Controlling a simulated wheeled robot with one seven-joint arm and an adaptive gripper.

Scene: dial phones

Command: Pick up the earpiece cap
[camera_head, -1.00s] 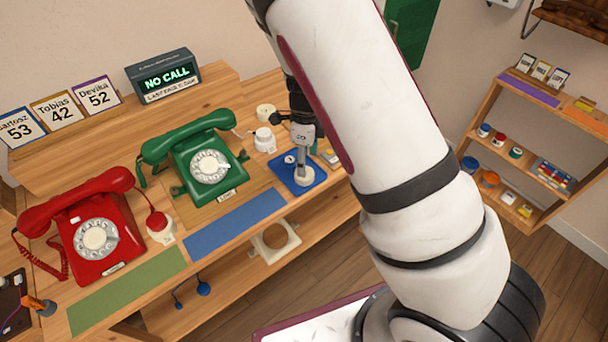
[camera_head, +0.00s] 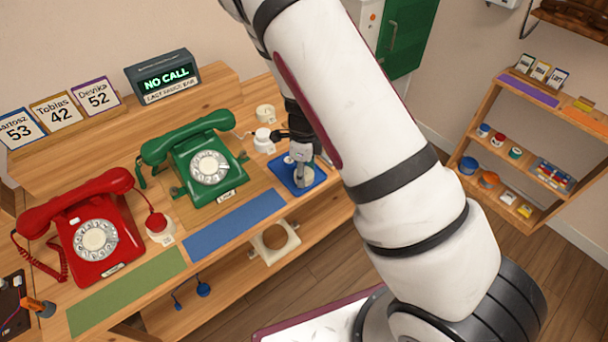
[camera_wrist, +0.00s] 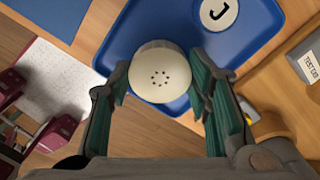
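The earpiece cap (camera_wrist: 160,74) is a round cream piece with a ring of small holes in its face. It sits at the edge of the blue tray (camera_wrist: 119,35). In the head view my gripper (camera_head: 302,178) is low over the blue tray (camera_head: 281,177), and the cap is mostly hidden by the fingers. A second cream disc (camera_wrist: 217,12) with a dark hooked mark lies farther in on the tray.
The green phone (camera_head: 205,155) stands left of the tray and the red phone (camera_head: 90,225) farther left. A white jar (camera_head: 264,141) stands close behind the tray. A blue mat (camera_head: 235,222) lies clear in front. The bench's front edge is near the tray.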

